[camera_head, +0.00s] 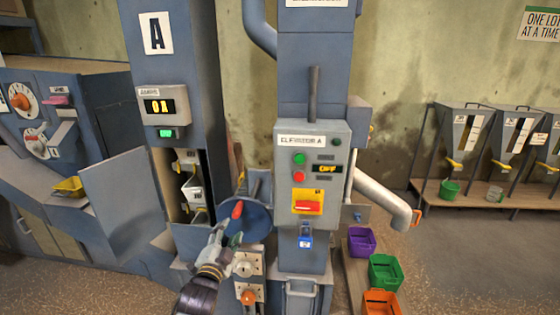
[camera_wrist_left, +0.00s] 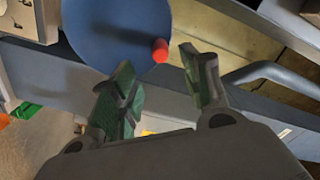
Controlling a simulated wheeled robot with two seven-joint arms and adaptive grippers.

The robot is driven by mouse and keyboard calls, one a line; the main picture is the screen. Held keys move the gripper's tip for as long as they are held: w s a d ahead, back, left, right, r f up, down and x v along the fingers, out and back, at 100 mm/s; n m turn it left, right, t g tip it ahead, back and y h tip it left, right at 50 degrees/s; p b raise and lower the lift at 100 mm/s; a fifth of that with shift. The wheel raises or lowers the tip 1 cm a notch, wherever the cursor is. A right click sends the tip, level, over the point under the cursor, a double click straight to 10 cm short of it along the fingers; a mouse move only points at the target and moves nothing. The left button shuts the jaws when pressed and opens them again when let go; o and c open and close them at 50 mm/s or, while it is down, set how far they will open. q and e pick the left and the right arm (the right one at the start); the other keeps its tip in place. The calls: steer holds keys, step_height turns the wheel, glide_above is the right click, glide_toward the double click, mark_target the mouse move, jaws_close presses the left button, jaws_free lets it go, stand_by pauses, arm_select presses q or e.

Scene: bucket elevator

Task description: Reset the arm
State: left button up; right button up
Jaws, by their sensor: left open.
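My left gripper (camera_head: 228,237) is open in the head view, just below a blue round wheel (camera_head: 250,222) with a red knob (camera_head: 237,209). In the left wrist view my left gripper (camera_wrist_left: 157,58) has its two green-padded fingers apart. The blue wheel (camera_wrist_left: 105,30) and its red knob (camera_wrist_left: 160,50) show beyond the fingertips. The knob appears in the gap between the tips, nearer the right finger; I cannot tell whether it is touched. Nothing is visibly held. My right gripper is in neither view.
The grey "ELEVATOR A" panel (camera_head: 312,160) stands right of the wheel, showing OFF, with a red switch (camera_head: 307,207) and a blue padlock (camera_head: 306,241). Purple (camera_head: 361,241), green (camera_head: 385,272) and orange (camera_head: 381,303) bins stand lower right. Blue housing (camera_head: 120,210) lies to the left.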

arm_select(q)
step_height(320, 180, down, 24)
steer(key=d+n+g, duration=0.2)
steer(key=n+g, duration=0.2)
steer(key=n, duration=0.2)
steer(key=s+f+n+g, duration=0.15)
steer(key=s+f, duration=0.25)
steer(key=f, duration=0.4)
steer(key=s+a+f+g, duration=0.15)
steer(key=s+f, duration=0.25)
steer(key=f, duration=0.4)
steer(key=s+f+n+g, duration=0.15)
steer(key=s+f, duration=0.25)
steer(key=f, duration=0.4)
steer(key=s+a+f+g, duration=0.3)
steer(key=s+f+g, duration=0.2)
steer(key=s+f, duration=1.4)
steer(key=s+a+f+g, duration=0.1)
steer(key=s+f, duration=0.1)
steer(key=s, duration=0.9)
steer(key=s+a+f+g, duration=0.1)
steer(key=s+a+g, duration=0.1)
steer(key=s, duration=1)
steer(key=shift+a+f+y, duration=0.3)
steer(key=shift+f, duration=0.1)
